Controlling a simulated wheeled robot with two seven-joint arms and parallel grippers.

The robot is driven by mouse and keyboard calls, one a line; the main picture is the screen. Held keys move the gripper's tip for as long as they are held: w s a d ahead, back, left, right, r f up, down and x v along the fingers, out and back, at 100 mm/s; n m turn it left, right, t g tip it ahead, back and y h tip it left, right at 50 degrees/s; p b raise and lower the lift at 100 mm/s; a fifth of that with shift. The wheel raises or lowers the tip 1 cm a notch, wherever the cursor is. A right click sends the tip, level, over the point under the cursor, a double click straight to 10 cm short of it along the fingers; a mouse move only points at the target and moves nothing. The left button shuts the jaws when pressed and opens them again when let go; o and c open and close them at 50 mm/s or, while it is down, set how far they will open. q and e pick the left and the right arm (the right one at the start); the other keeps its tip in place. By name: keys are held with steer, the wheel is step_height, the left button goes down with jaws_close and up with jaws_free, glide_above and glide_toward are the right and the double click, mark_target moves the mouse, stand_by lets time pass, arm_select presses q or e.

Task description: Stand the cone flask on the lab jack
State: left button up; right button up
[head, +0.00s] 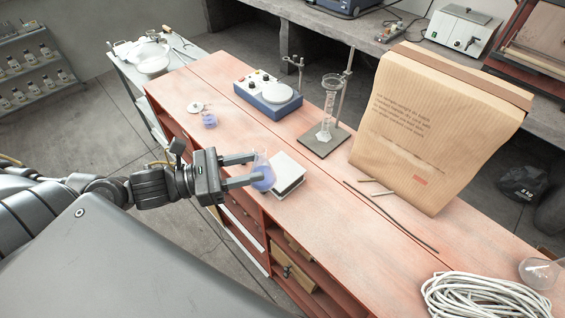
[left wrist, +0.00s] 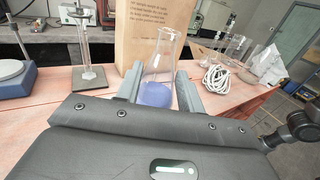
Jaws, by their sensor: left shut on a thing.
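The cone flask (head: 263,179) is clear glass with blue-violet liquid in its lower part. My left gripper (head: 257,169) is shut on it, with a finger on each side, and the flask looks upright. In the left wrist view the flask (left wrist: 158,90) stands between the fingers (left wrist: 160,92). The lab jack (head: 289,170), with a pale flat top, is on the bench just right of the flask in the head view. The flask overlaps its left edge there; I cannot tell whether they touch. My right gripper is not in view.
A blue stirrer (head: 268,97), a stand with a glass cylinder (head: 328,108) and a small beaker (head: 209,119) are farther back. A large paper bag (head: 430,120) stands right of the jack. Thin rods (head: 400,222) and coiled white cable (head: 485,298) lie toward the right.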

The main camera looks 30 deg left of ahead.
arm_select(q)
steer(key=f+b, duration=0.1)
steer(key=w+f+b, duration=0.1)
steer(key=b, duration=0.1)
steer(key=shift+a+b, duration=0.2)
steer(key=shift+b, duration=0.1)
steer(key=w+b, duration=0.2)
steer(key=b, duration=0.1)
steer(key=w+f+b, duration=0.1)
steer(key=w+b, duration=0.1)
steer(key=b, duration=0.1)
steer(key=w+a+f+b, duration=0.1)
steer(key=w+b, duration=0.1)
steer(key=b, duration=0.2)
steer(key=shift+w+f, duration=0.2)
steer(key=shift+w, duration=0.05)
steer(key=w+f, duration=0.1)
steer(key=w+f+p, duration=0.1)
steer(key=w+f, duration=0.1)
steer(key=w+a+f, duration=0.1)
steer(key=w, duration=0.1)
steer(key=shift+f+p, duration=0.3)
steer(key=shift+f, duration=0.1)
steer(key=shift+w+f, duration=0.25)
step_height(320, 180, down, 2)
steer(key=shift+f+p, duration=0.1)
steer(key=shift+p, duration=0.6)
steer(key=shift+f, duration=0.55)
steer(key=o, duration=1)
steer(key=shift+o, duration=0.4)
